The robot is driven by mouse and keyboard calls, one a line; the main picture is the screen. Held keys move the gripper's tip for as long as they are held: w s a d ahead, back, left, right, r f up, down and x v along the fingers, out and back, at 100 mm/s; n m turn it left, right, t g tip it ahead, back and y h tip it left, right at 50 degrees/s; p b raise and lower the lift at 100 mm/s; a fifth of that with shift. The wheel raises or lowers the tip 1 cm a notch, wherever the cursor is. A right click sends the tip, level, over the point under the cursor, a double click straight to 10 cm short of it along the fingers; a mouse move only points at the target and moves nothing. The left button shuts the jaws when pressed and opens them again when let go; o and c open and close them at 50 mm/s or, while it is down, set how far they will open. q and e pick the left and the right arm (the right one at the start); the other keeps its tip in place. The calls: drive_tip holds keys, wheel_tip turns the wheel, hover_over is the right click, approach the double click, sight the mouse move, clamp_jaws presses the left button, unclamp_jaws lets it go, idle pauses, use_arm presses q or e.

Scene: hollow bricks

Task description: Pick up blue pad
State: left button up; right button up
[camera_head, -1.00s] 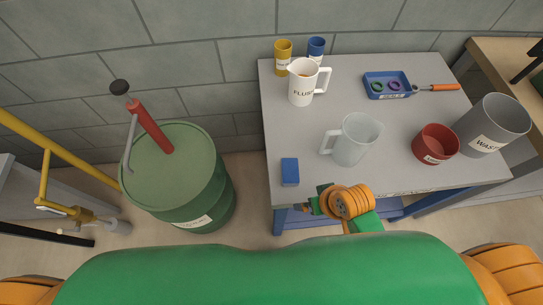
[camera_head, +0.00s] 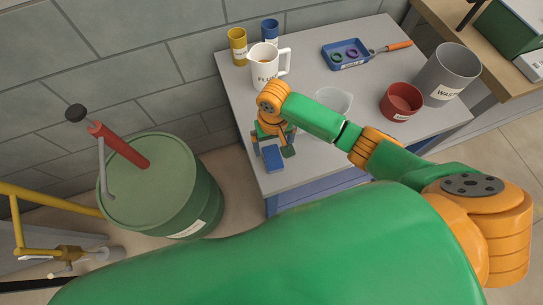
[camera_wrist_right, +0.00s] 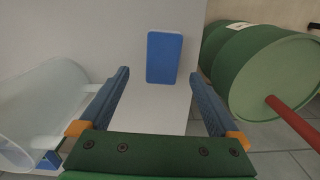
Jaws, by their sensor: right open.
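The blue pad (camera_head: 272,158) is a small blue block lying flat near the front left corner of the grey table (camera_head: 310,160). In the right wrist view the blue pad (camera_wrist_right: 164,57) lies ahead of the fingertips, roughly between their lines. My right gripper (camera_head: 273,147) is just above and beside the pad in the head view, and in the right wrist view my right gripper (camera_wrist_right: 158,82) is open and empty, its fingers spread wider than the pad. My left gripper is not in view.
A clear jug (camera_head: 334,100) stands close to my right arm, and shows at the left in the wrist view. A white labelled jug (camera_head: 264,70), blue tray (camera_head: 345,54), red pot (camera_head: 401,101) and grey bin (camera_head: 448,72) stand farther back. A green drum (camera_head: 165,190) stands left of the table.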

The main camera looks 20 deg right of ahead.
sight(273, 157)
drive_tip(key=f, duration=0.3)
drive_tip(key=s+f, duration=0.1)
drive_tip(key=f, duration=0.1)
drive_tip(key=shift+a, duration=0.1)
drive_tip(key=shift+w+a+f, duration=0.1)
drive_tip(key=shift+f, duration=0.15)
drive_tip(key=c, duration=1.4)
drive_tip(key=shift+r, duration=0.4)
drive_tip(key=r, duration=0.3)
drive_tip(key=shift+s+r+p, duration=0.35)
drive_tip(key=shift+r, duration=0.05)
drive_tip(key=s+d+r, duration=0.1)
drive_tip(key=s+r, duration=0.1)
drive_tip(key=s, duration=0.2)
drive_tip(key=s+d+r, duration=0.2)
drive_tip(key=s+r, duration=0.1)
drive_tip(key=s, duration=0.1)
drive_tip(key=s+d+r+p, duration=0.1)
drive_tip(key=s+d+r, duration=0.1)
drive_tip(key=s+r, duration=0.1)
drive_tip(key=shift+s+r, duration=0.25)
drive_tip(key=shift+s, duration=0.45)
